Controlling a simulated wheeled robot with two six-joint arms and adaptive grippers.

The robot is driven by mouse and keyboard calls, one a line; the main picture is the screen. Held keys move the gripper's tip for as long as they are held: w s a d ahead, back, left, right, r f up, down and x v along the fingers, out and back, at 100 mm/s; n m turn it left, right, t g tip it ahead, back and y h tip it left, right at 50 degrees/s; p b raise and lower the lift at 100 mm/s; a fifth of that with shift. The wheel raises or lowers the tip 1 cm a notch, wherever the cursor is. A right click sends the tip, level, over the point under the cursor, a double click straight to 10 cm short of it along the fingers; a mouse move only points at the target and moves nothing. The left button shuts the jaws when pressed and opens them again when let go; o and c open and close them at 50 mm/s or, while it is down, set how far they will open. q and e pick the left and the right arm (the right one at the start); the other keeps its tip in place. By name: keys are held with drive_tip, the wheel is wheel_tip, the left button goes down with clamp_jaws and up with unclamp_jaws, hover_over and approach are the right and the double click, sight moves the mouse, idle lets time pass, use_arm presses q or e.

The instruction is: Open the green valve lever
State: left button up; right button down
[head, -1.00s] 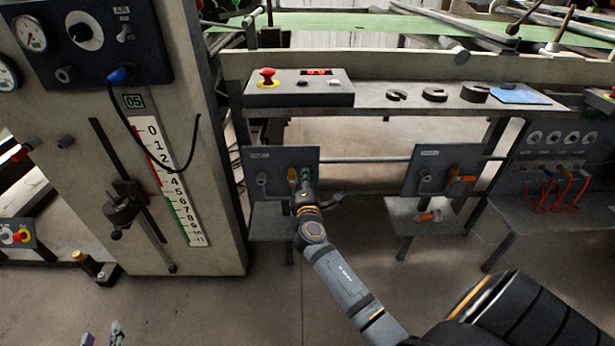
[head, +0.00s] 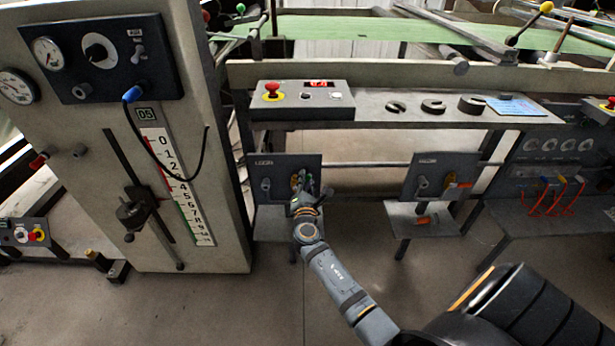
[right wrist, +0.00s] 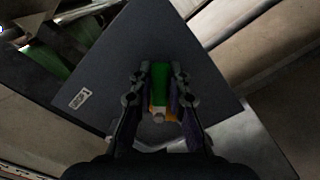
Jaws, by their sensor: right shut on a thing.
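The green valve lever (right wrist: 160,76) shows in the right wrist view between the two fingers of my right gripper (right wrist: 154,72). The fingers are closed against its sides. A yellow-orange valve part (right wrist: 171,114) with a pale round tip lies just below the lever in that view. In the head view my right gripper (head: 304,189) is at the right half of the dark left panel (head: 279,165), and it mostly hides the lever. A yellow part (head: 294,182) shows just left of the gripper. My left gripper is out of view.
A grey handle (head: 266,185) sits left of the valve on the same panel. A second panel (head: 432,165) with an orange lever (head: 463,185) stands to the right. The control box with a red button (head: 272,90) is above. A scale column (head: 215,258) stands left.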

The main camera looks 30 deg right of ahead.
drive_tip(key=n, duration=0.1)
drive_tip(key=n+p, duration=0.1)
drive_tip(key=a+n+p, duration=0.1)
drive_tip(key=shift+w+r, duration=0.25)
drive_tip(key=shift+r, duration=0.15)
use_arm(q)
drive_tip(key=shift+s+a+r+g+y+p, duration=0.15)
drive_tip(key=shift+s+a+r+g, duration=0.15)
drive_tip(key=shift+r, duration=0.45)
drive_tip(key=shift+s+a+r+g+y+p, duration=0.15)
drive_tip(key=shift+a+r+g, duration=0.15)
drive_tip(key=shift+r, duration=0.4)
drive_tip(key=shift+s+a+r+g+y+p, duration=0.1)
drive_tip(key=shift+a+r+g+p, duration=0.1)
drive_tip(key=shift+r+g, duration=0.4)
use_arm(e)
drive_tip(key=shift+w+a+n, duration=0.2)
drive_tip(key=shift+a+n, duration=0.05)
drive_tip(key=shift+n, duration=0.75)
drive_tip(key=c, duration=1.3)
unclamp_jaws()
drive_tip(key=shift+r, duration=0.1)
drive_tip(key=v, duration=0.7)
drive_tip(key=shift+s+a, duration=0.15)
drive_tip(key=shift+s, duration=0.1)
